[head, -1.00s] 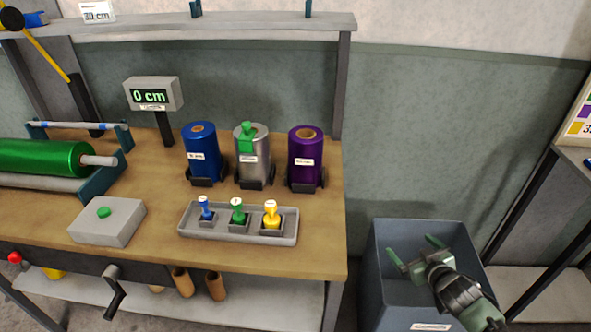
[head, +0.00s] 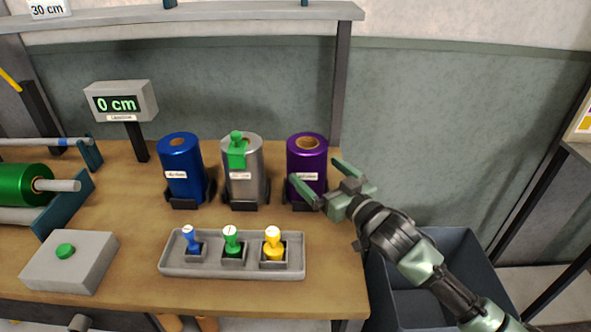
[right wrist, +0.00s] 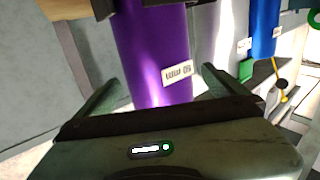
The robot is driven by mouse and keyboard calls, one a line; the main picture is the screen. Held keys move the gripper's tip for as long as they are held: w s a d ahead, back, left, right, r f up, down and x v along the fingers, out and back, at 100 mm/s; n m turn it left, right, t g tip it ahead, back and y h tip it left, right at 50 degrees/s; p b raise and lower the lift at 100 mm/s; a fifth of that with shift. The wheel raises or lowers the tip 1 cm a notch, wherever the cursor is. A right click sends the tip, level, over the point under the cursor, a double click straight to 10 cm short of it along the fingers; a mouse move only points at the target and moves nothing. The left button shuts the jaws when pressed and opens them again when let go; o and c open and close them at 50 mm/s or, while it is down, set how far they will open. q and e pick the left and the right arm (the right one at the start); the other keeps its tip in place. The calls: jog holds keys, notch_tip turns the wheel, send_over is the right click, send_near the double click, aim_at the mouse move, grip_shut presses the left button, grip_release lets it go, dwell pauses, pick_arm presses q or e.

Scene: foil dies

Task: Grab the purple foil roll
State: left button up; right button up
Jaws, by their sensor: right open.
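The purple foil roll (head: 307,160) stands upright in a dark holder at the right end of the row on the workbench. My right gripper (head: 318,179) is open, with its fingers pointing left toward the roll. In the head view one finger is in front of the roll and the other at its right side. In the right wrist view the purple roll (right wrist: 155,50) shows between the two open fingers (right wrist: 158,88), its label facing the camera. I cannot tell whether the fingers touch it. My left gripper is not in view.
A silver roll (head: 243,185) with a green clip and a blue roll (head: 181,165) stand to the left. A grey tray (head: 230,268) with several coloured stamps lies in front. A grey bin (head: 455,245) is below right. A shelf (head: 200,20) runs above.

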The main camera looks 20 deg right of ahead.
jog(key=shift+w+r, duration=0.25)
jog(key=shift+w, duration=0.05)
jog(key=shift+w+a+f, duration=0.1)
jog(key=shift+w+a, duration=0.1)
jog(key=shift+w, duration=0.45)
jog(key=x, duration=0.4)
jog(key=shift+f+p, duration=0.35)
jog(key=shift+f, duration=0.05)
jog(key=c, duration=1.8)
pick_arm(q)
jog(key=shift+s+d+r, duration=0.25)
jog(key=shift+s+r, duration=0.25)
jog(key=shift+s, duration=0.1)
pick_arm(e)
jog(key=shift+r, duration=0.15)
jog(key=shift+c, duration=0.2)
